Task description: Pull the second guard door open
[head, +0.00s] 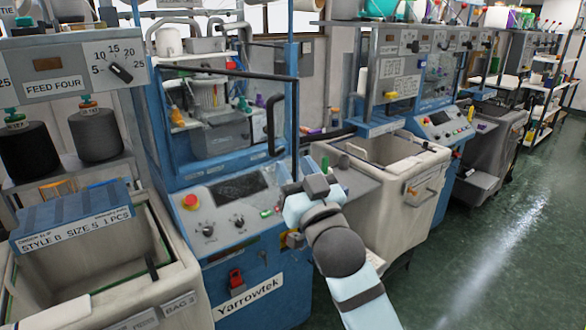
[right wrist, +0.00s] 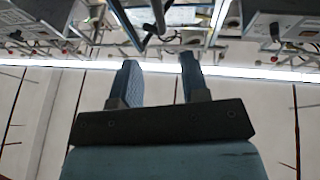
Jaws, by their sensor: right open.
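The guard door (head: 228,75) is a clear panel with a dark top bar on the blue Yarrowtek machine (head: 248,301). A black upright handle (head: 270,122) is at its right side. I cannot tell whether the door is fully shut. My right gripper (head: 305,190) is in front of the control panel, below and right of the handle, apart from it. In the right wrist view its two blue fingers (right wrist: 156,75) are spread with nothing between them. A black bar (right wrist: 158,16) shows beyond the fingertips; I cannot tell if it is the handle. My left gripper is out of view.
A control panel (head: 232,205) with a red button and knobs juts out below the door. Open beige bins (head: 383,205) stand on both sides, the left one (head: 170,278) carrying a blue style card. More machines line the right, beside free green floor (head: 500,240).

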